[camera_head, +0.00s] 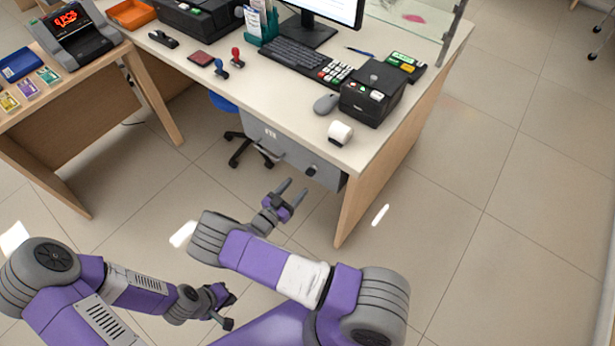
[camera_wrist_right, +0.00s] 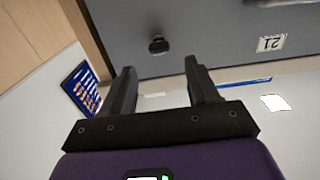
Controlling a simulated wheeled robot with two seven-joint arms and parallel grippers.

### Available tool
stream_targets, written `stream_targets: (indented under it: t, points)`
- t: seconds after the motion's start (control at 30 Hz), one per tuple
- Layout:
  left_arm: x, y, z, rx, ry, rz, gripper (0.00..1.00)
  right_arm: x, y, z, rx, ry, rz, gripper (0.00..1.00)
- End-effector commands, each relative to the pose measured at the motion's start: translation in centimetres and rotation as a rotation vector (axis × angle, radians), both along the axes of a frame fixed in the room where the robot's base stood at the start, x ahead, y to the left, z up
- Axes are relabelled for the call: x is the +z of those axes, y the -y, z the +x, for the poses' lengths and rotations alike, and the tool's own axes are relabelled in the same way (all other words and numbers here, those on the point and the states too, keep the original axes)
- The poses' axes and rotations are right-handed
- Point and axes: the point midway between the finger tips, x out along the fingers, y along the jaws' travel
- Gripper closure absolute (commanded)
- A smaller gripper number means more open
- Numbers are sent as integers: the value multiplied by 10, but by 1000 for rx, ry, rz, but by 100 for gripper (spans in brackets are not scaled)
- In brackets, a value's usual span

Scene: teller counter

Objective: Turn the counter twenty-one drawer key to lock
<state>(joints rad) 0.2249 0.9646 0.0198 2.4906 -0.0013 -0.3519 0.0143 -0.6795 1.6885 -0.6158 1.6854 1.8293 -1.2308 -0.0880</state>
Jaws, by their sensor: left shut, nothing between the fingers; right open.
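The grey drawer (camera_head: 290,152) hangs under the front edge of the counter. Its dark key (camera_head: 311,170) sits in the drawer front near the right end. In the right wrist view the key (camera_wrist_right: 158,45) stands out from the grey front (camera_wrist_right: 210,25), and a white "21" label (camera_wrist_right: 271,43) appears upside down to its right. My right gripper (camera_head: 292,189) is open and empty in front of the drawer. In the right wrist view its fingertips (camera_wrist_right: 159,68) point toward the key, which shows between and beyond them, apart from both. My left gripper (camera_head: 228,309) is shut and empty, low and away from the counter.
The counter's wooden side panel (camera_head: 385,165) stands right of the drawer. A paper roll (camera_head: 340,132), a black printer (camera_head: 372,98) and a mouse (camera_head: 326,103) are on the counter above. A blue chair (camera_head: 224,104) is underneath, left of the drawer. The floor in front is clear.

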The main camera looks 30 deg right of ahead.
Motion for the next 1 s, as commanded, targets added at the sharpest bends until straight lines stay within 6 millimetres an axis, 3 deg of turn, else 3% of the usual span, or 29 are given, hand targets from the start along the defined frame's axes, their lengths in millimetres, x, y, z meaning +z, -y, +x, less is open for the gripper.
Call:
stream_targets:
  t: [0.5, 0.87, 1.0]
  points:
    - [-10, 0, 0, 0, 0, 0, 100, 1, 62, 25, -8, 10, -6, 40]
    - [-10, 0, 0, 0, 0, 0, 100, 1, 68, 28, -7, 9, -4, 40]
    - [-10, 0, 0, 0, 0, 0, 100, 1, 68, 28, -7, 8, -4, 59]
